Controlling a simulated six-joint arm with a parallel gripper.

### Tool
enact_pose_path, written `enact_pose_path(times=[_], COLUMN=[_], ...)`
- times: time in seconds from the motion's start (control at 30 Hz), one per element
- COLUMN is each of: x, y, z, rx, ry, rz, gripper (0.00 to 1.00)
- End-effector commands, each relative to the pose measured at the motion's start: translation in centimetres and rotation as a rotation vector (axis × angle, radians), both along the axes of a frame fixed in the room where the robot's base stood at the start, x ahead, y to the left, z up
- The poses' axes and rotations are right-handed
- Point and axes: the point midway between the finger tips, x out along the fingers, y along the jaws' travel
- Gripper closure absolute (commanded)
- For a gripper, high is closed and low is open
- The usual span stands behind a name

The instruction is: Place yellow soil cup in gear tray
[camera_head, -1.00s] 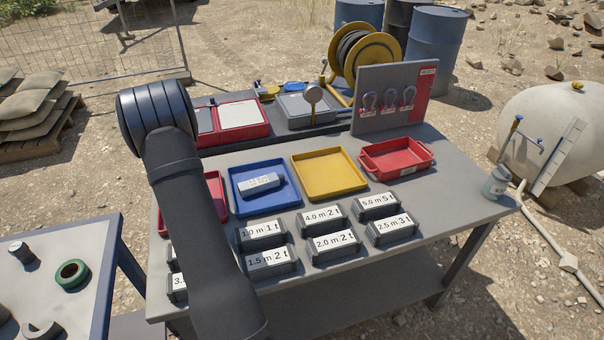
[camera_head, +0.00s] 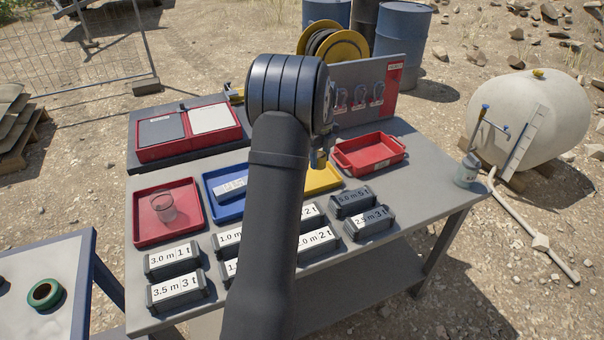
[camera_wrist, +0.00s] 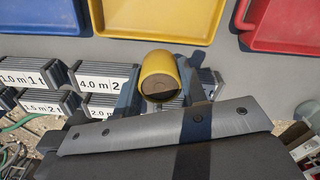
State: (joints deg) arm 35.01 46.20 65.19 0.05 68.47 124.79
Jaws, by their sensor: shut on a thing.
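The yellow soil cup (camera_wrist: 158,68) shows in the wrist view with dark soil at its open end. My gripper (camera_wrist: 166,88) is shut on it, one dark finger on each side. The cup is in front of the yellow tray (camera_wrist: 150,35) in that view. No tray label reading "gear" is legible. The trays are a left red one (camera_head: 140,238), a blue one (camera_head: 212,203), the yellow one (camera_head: 326,184) and a handled red one (camera_head: 354,171).
Labelled dark blocks (camera_head: 172,260) stand in rows along the bench front. A clear cup (camera_head: 164,207) stands in the left red tray. A shackle board (camera_head: 362,88) rises behind the handled tray. A jar (camera_head: 467,172) stands at the right corner, with bare bench nearby.

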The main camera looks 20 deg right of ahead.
Motion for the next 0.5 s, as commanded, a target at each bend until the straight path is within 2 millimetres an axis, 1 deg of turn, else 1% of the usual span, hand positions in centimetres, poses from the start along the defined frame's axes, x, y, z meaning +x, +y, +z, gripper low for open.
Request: enact_pose_path(times=[0.03,0.1,0.2,0.27,0.37,0.47,0.5], x=[-1.6,-3.2,-4.9,-5.6,-5.8,-4.6,-3.9], y=[-1.8,-3.4,-5.1,-5.7,-5.9,-5.4,-5.0], z=[0.1,0.1,0.1,0.0,-0.2,-1.1,-1.7], rx=[0.000,-0.001,-0.001,0.000,0.000,0.001,0.002], ry=[-0.001,0.000,0.000,0.000,0.000,0.001,0.002], rz=[-0.040,-0.080,-0.121,-0.137,-0.150,-0.151,-0.150], gripper=[0.86,0.86,0.86,0.86,0.86,0.86,0.86])
